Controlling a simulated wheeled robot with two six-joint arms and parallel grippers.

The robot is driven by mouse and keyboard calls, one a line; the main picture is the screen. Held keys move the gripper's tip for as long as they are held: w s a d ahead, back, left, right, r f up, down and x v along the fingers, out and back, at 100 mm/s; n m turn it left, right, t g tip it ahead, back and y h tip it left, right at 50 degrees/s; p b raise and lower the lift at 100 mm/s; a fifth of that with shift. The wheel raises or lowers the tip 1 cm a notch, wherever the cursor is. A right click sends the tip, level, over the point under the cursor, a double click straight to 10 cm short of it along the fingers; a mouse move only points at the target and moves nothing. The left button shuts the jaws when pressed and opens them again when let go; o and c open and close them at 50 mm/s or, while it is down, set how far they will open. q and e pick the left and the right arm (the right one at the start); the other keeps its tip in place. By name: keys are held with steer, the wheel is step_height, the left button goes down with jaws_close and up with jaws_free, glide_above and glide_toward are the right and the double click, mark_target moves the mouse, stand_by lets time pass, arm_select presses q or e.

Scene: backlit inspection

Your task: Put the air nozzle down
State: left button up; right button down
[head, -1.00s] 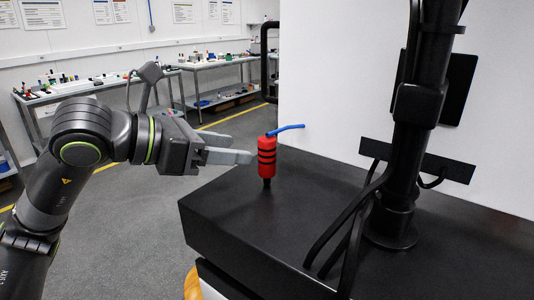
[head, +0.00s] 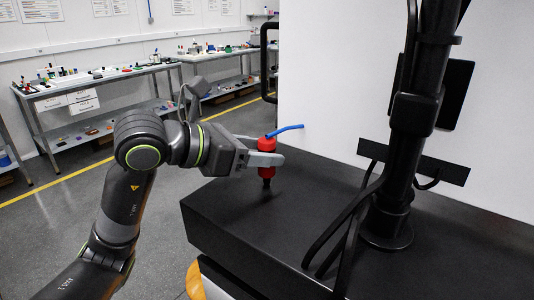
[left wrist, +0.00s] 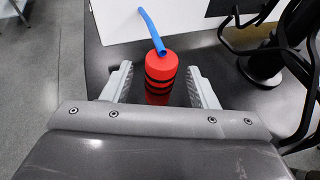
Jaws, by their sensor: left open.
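The air nozzle (head: 266,145) is a red cylinder with black bands, a blue bent tube on top and a black tip below. It stands upright on the black top surface (head: 225,205) near its left edge. My left gripper (head: 268,158) is level with it, with its fingers on either side of the red body. In the left wrist view the nozzle (left wrist: 160,70) stands between the two open fingers, with a gap on each side. The near finger hides part of the body in the head view. My right gripper is not in view.
A black post (head: 415,120) with hanging cables stands on the black surface to the right of the nozzle. A white panel (head: 330,90) rises behind. Workbenches (head: 110,75) with small items stand far back at the left. The surface around the nozzle is clear.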

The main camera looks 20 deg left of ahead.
arm_select(q)
steer(key=shift+x, duration=0.95)
jaws_close()
